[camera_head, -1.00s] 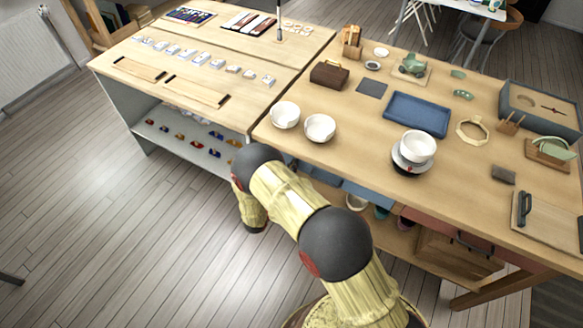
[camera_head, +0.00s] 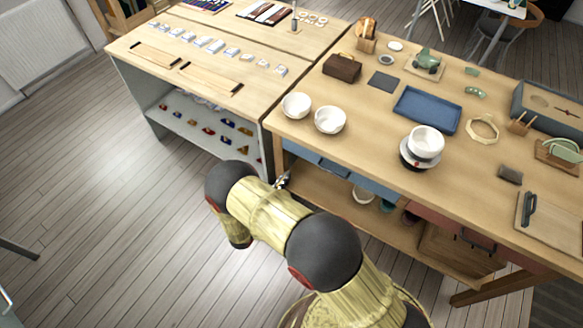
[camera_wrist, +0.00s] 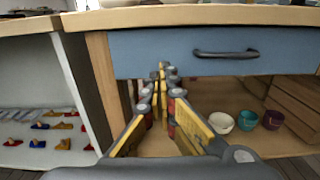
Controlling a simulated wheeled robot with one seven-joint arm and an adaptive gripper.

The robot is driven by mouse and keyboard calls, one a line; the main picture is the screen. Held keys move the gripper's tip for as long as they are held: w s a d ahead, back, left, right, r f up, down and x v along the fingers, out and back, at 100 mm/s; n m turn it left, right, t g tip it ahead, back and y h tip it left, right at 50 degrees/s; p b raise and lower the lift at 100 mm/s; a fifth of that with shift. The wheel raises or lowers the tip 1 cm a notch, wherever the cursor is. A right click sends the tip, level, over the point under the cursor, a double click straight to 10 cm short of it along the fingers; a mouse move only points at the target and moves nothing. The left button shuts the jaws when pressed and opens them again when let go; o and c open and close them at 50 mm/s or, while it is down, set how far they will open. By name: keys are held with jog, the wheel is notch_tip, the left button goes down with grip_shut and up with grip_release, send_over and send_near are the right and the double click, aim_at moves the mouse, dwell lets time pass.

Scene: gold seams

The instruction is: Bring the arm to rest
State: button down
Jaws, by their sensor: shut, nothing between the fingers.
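My arm is folded low in front of the workbench in the head view, over the floor. My gripper (camera_wrist: 162,75) shows in the wrist view with its yellow-padded fingers together at the tips and nothing between them. I cannot tell whether the tips are clear of the bench post. In the head view the tips (camera_head: 283,180) show small beside the arm, near the bench's corner leg.
Two white bowls (camera_head: 330,120) stand near the front edge of the workbench (camera_head: 375,150). A white bowl (camera_head: 425,142) sits on a round stand. A lower shelf holds small cups (camera_wrist: 247,120). The left table (camera_head: 235,95) has a shelf of small coloured pieces (camera_wrist: 50,127). The floor at left is open.

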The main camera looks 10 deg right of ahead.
jog(key=shift+s+a, duration=0.45)
jog(key=shift+s, duration=0.15)
